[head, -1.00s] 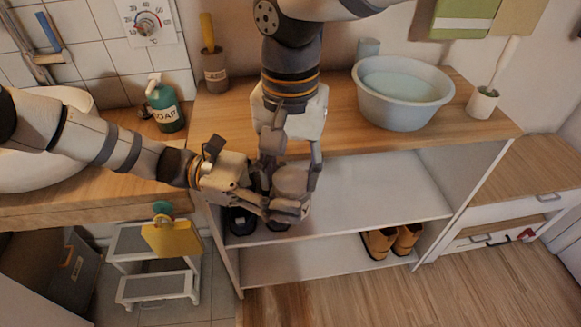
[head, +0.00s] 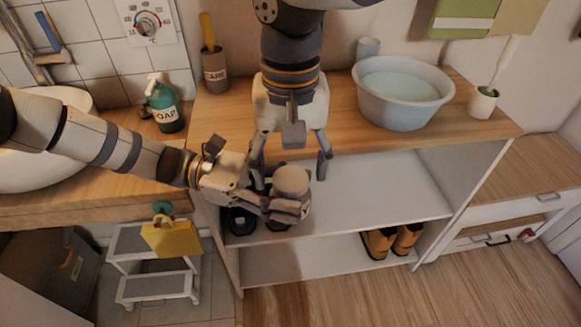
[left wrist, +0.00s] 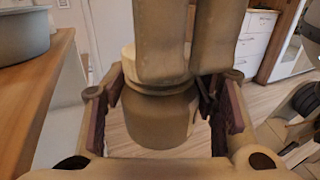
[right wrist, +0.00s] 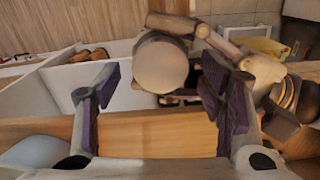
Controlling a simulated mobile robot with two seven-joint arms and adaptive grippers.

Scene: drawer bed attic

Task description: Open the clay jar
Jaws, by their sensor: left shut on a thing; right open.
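The clay jar (head: 291,181) is a small grey-brown pot held upright in front of the shelf unit. My left gripper (head: 289,208) is shut on its body from the left. In the left wrist view the jar body (left wrist: 160,122) sits between the finger pads, with a paler lid (left wrist: 128,58) on top, partly hidden by my right gripper's finger. My right gripper (head: 291,163) is open and empty, just above and behind the jar. The right wrist view shows the round lid top (right wrist: 160,66) between and beyond its spread fingers.
Dark shoes (head: 240,219) stand on the shelf below, brown boots (head: 379,243) lower right. A step stool (head: 150,287) stands at the left.

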